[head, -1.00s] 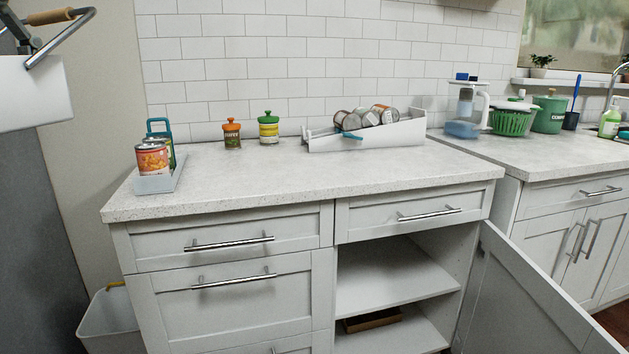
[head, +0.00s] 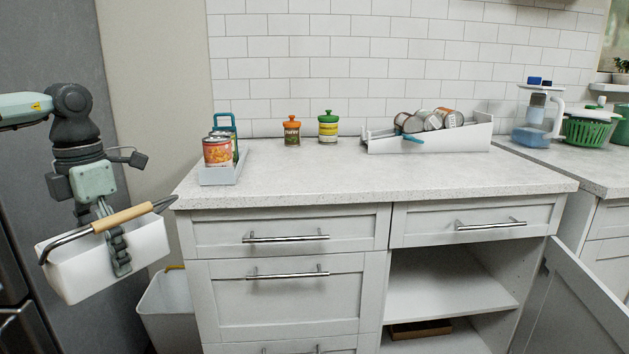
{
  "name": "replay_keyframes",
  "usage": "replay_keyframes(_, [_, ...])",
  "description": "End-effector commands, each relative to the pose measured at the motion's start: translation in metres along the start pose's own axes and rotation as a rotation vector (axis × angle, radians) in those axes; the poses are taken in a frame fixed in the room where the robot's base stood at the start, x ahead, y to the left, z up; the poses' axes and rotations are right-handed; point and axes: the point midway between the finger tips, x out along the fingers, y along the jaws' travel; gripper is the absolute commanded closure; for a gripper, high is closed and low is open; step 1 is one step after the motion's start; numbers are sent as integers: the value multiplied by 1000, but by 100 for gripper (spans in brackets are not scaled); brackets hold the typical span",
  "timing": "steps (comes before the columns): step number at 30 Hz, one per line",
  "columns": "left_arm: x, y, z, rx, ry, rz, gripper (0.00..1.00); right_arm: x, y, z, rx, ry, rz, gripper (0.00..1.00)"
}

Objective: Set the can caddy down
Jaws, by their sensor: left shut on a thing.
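The can caddy (head: 92,277) is a white open box with a dark metal handle and a wooden grip (head: 122,217). It hangs tilted in the air at the left of the head view, left of the counter. My left gripper (head: 115,245) is shut on the caddy's handle at the wooden grip. Its fingers reach down in front of the box. The inside of the caddy is mostly hidden. My right gripper is out of view.
A speckled counter (head: 350,185) has free room in its middle and front. On it stand a grey tray (head: 222,178) with cans, two lidded jars (head: 328,127) and a white can rack (head: 440,142). A bin (head: 168,312) stands on the floor. A lower cabinet door (head: 575,305) is open.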

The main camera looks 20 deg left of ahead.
Motion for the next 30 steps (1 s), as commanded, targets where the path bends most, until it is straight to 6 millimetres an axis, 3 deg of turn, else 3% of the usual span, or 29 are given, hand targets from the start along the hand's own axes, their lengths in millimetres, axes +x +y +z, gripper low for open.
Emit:
replay_keyframes(11, [76, -55, 42, 748, -11, -9, 66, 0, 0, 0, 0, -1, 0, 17])
replay_keyframes(21, [133, -165, 109, 1849, -13, 2, 66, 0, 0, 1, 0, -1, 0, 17])
replay_keyframes(30, [142, -262, 151, 2694, -6, 5, 66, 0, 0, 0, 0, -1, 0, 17])
